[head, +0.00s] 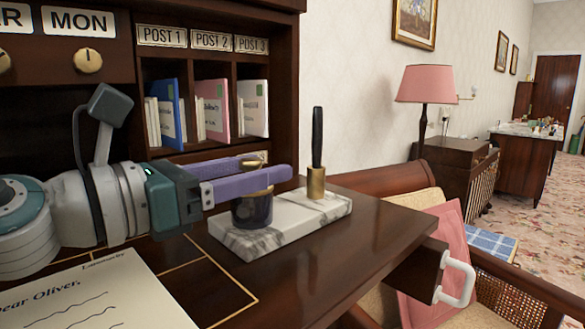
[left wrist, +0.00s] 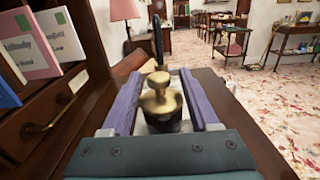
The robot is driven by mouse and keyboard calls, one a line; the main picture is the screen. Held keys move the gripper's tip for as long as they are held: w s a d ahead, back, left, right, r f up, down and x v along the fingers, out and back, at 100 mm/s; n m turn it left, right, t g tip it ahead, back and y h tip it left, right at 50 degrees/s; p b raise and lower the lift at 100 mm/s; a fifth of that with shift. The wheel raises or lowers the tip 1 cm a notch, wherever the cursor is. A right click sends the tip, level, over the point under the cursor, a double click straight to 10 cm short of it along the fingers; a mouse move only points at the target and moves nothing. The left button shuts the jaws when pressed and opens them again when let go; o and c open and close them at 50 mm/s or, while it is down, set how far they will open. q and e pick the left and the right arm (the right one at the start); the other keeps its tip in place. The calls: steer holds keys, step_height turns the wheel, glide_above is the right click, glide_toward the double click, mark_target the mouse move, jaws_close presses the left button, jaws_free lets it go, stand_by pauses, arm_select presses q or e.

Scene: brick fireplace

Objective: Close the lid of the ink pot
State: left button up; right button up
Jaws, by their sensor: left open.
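The ink pot (head: 252,212) is dark blue glass and stands on a white marble base (head: 238,246) on the desk. Its brass lid with a round knob (left wrist: 160,98) shows between my fingers in the left wrist view, above the dark pot. My left gripper (head: 275,168) is open, with one purple finger on each side of the lid. In the head view the near finger crosses the top of the pot and hides most of the lid. I cannot tell whether the lid is fully seated or whether the fingers touch it. My right gripper is not in view.
A black pen stands upright in a brass holder (head: 316,183) on the marble base, just beyond the pot. A letter (head: 95,295) lies on the desk (head: 310,262). An open drawer with a white handle (head: 455,278) juts out at the right.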

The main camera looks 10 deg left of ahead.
arm_select(q)
steer(key=b+v, duration=0.1)
steer(key=v, duration=0.1)
steer(key=b+v, duration=0.1)
steer(key=v, duration=0.2)
steer(key=b+v, duration=0.2)
steer(key=v, duration=0.1)
steer(key=shift+s+a+f, duration=0.15)
steer(key=shift+a+f, duration=0.05)
steer(key=shift+f, duration=0.1)
steer(key=shift+s+a+r+b, duration=0.15)
steer(key=shift+s+a+b, duration=0.2)
steer(key=shift+s, duration=0.1)
steer(key=shift+s+r, duration=0.15)
